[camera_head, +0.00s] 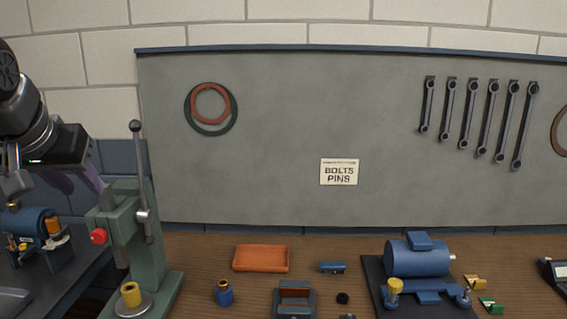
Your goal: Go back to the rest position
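My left gripper (58,192) hangs at the left edge of the head view, with its arm coming in from the upper left. Its two fingers are spread apart and nothing shows between them. It is above a dark side table and to the left of the green press (122,226). My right gripper is not in view. A blue motor-like casing (418,258) rests on a dark plate on the wooden bench, at the right.
The press lever (140,180) stands up close to the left gripper. A blue part (35,222) sits on the side table (60,285). An orange tray (261,259), a blue pot (224,293) and a dark block (295,290) stand on the bench (205,265).

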